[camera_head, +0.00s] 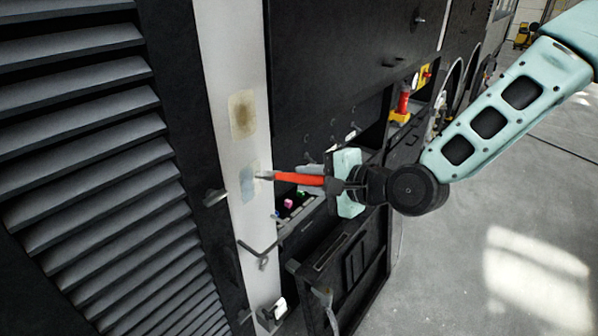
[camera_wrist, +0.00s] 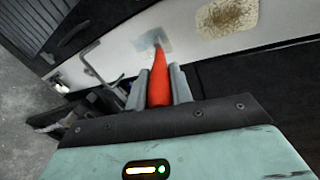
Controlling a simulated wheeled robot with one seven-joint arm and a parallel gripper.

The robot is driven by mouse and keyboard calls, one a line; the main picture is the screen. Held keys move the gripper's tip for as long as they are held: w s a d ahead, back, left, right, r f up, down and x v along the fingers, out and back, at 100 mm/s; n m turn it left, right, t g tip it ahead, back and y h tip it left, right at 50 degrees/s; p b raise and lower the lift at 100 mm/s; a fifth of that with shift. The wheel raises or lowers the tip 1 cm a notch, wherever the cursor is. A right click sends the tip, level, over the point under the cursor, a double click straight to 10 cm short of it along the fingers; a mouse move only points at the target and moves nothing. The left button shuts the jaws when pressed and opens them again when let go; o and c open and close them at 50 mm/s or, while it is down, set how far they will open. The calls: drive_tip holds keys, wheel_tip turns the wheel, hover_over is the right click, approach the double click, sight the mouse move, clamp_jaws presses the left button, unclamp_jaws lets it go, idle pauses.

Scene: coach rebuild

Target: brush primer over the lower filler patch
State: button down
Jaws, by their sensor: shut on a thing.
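My gripper (camera_head: 335,184) is shut on a brush with a red-orange handle (camera_head: 297,178), held nearly level and pointing left at the white pillar (camera_head: 232,60). The handle (camera_wrist: 159,82) also shows between the two grey fingers in the wrist view. The lower filler patch (camera_head: 248,183) is pale, with a blue-grey area over part of it; it shows in the wrist view too (camera_wrist: 146,44). The brush tip overlaps this patch in both views; I cannot tell whether it touches. The upper patch (camera_head: 242,113) is tan with a brown centre, and lies above it.
A black louvred panel (camera_head: 90,140) stands left of the pillar. Black cabinet panels (camera_head: 335,60) are to the right. Below my gripper are a tray with small coloured items (camera_head: 290,203) and an open dark door (camera_head: 350,265). A metal handle (camera_head: 258,250) sticks out low on the pillar. Grey floor (camera_head: 470,220) is clear at right.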

drive_tip(key=shift+s+d, duration=0.45)
drive_tip(key=shift+d, duration=0.2)
drive_tip(key=shift+s+d, duration=0.9)
drive_tip(key=shift+d, duration=0.2)
idle(0.3)
